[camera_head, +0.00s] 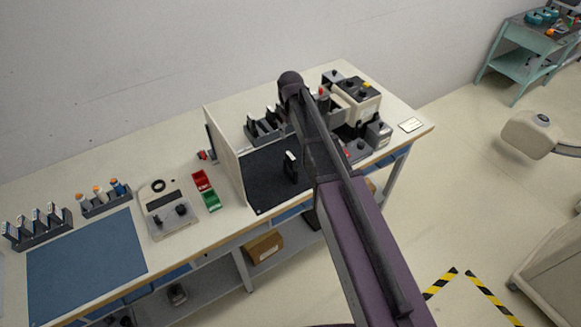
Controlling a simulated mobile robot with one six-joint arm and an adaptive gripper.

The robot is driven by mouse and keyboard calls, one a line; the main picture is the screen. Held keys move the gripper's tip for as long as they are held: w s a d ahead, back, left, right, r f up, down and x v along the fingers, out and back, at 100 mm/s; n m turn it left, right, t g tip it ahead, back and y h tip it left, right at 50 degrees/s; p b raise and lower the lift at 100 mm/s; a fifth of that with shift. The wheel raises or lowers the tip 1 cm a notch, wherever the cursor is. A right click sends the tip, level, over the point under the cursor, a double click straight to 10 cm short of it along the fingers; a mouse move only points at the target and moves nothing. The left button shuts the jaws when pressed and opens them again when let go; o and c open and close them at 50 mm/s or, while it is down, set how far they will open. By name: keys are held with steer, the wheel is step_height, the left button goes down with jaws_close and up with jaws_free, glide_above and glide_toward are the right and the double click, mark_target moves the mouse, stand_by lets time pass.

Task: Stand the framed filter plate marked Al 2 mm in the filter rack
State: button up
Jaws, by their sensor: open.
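A dark upright piece with a white label (291,166) stands on the black mat (262,187) of the walled bay, just left of my arm. It resembles a framed filter plate, but its marking is too small to read. A dark slotted rack (262,131) stands behind it in the bay. Another dark rack (40,235) at the far left holds several upright pieces with pale tops; their markings are unreadable too. My dark and purple arm reaches up across the bay. I cannot make out my gripper; the arm seems to hide it.
A pale upright panel (224,157) bounds the bay's left side. Boxes and instruments, including a cream box (358,104), crowd the right. The blue mat (87,255) is clear.

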mark_target(291, 155)
steer(key=shift+w+a, duration=0.15)
steer(key=shift+a, duration=0.15)
step_height(291, 155, down, 9)
steer(key=b, duration=0.8)
steer(key=shift+r+b, duration=0.2)
steer(key=shift+b, duration=0.1)
stand_by(0.4)
steer(key=shift+f, duration=0.1)
steer(key=f+b, duration=0.3)
steer(key=shift+w+d, duration=0.15)
steer(key=shift+d, duration=0.15)
steer(key=shift+f+b, duration=1)
steer(key=shift+b, duration=0.1)
